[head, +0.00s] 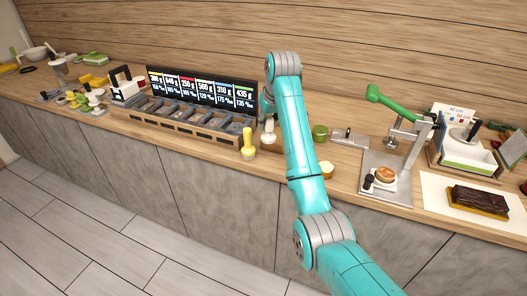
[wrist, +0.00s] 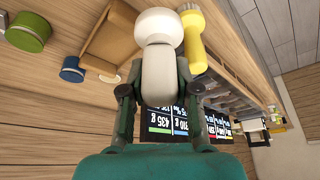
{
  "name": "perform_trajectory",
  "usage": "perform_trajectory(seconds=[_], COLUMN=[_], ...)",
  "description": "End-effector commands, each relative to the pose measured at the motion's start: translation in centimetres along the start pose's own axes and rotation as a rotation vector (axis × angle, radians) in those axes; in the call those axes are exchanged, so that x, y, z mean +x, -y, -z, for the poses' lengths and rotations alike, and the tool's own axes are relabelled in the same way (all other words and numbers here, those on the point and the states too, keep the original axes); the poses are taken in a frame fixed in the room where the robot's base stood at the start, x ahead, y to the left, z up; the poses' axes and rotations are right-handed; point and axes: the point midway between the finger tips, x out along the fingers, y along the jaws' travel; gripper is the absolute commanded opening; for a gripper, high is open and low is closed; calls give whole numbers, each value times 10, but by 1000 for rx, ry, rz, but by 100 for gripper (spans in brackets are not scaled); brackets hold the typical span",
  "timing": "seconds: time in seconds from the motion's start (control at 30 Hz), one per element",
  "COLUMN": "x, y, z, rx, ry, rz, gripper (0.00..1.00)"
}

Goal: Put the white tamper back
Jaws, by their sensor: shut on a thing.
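The white tamper (wrist: 158,30) is between the fingers of my gripper (wrist: 157,75) in the wrist view, gripped by its pale body with the round white end away from the palm. My gripper is mostly hidden by my arm in the head view.
A compartment tray (head: 180,125) with weight displays (head: 200,92) stands left of the tampers. A green cup (head: 320,132) is to the right of my arm. A press with a green handle (head: 390,104) stands further right. Counter room beside the tampers is narrow.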

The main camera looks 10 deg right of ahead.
Motion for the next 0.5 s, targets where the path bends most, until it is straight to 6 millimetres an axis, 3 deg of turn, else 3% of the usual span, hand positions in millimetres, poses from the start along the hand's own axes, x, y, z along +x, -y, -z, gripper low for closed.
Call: perform_trajectory(seconds=[0.17,0.5], x=[8,56], y=[0,0], z=[-3,-23], rx=[0,0], ry=[1,0], rz=[0,0], gripper=[0,0])
